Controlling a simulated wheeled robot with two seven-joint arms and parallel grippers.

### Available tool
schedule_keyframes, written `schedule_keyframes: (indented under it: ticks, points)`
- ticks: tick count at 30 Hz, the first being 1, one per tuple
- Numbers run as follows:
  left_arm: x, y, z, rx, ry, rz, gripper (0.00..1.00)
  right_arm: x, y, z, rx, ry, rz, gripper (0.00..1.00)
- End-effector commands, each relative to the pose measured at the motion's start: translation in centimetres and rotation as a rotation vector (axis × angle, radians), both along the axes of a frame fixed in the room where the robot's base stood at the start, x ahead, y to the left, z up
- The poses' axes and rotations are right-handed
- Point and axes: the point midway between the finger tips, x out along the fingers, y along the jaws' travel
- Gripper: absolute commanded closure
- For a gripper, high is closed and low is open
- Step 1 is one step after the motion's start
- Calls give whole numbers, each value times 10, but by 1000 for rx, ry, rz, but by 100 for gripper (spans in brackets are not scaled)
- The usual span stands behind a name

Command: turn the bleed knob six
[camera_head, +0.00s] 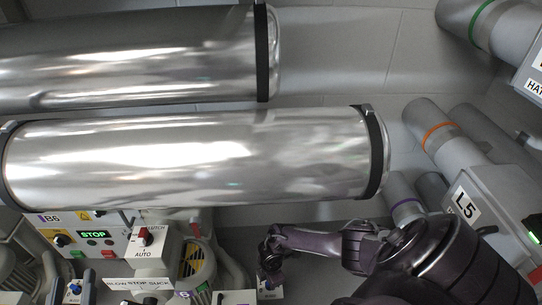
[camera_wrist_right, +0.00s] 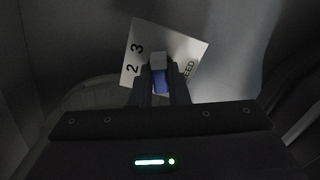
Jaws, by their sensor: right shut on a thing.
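In the right wrist view, the bleed knob (camera_wrist_right: 160,82) is blue with a grey block at its upper end. It sits in front of a tilted white plate (camera_wrist_right: 190,48) showing "2", "3" and the letters "EED". My right gripper (camera_wrist_right: 158,72) is shut on the knob, one dark finger on each side. The fingers hide part of the plate. In the head view, a dark arm comes in from the lower right. Its hand (camera_head: 271,250) is over a small white plate (camera_head: 270,293) near the bottom edge. The fingers are too small there to make out. My left gripper is not visible.
Two large shiny cylinders (camera_head: 190,160) cross the upper left. A control box (camera_head: 95,238) with a green STOP display stands lower left. A selector plate (camera_head: 150,243) and a BLOW STOP SUCK plate (camera_head: 137,283) are left of the hand. Grey unit L5 (camera_head: 490,180) stands right.

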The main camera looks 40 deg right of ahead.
Motion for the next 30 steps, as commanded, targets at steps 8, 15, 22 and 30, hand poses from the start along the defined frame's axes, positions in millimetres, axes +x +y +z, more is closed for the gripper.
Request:
schedule_keyframes:
  ticks: [8,15,22,30]
  points:
    - [0,0,-3,5,11,0,64,0,-1,0,-3,1,-7,100]
    - [0,0,-3,4,11,0,64,0,-1,0,-3,1,-6,72]
    - [0,0,-3,4,11,0,64,0,-1,0,-1,0,-5,64]
    - [-1,0,-9,19,45,-2,64,0,0,3,-1,0,-5,64]
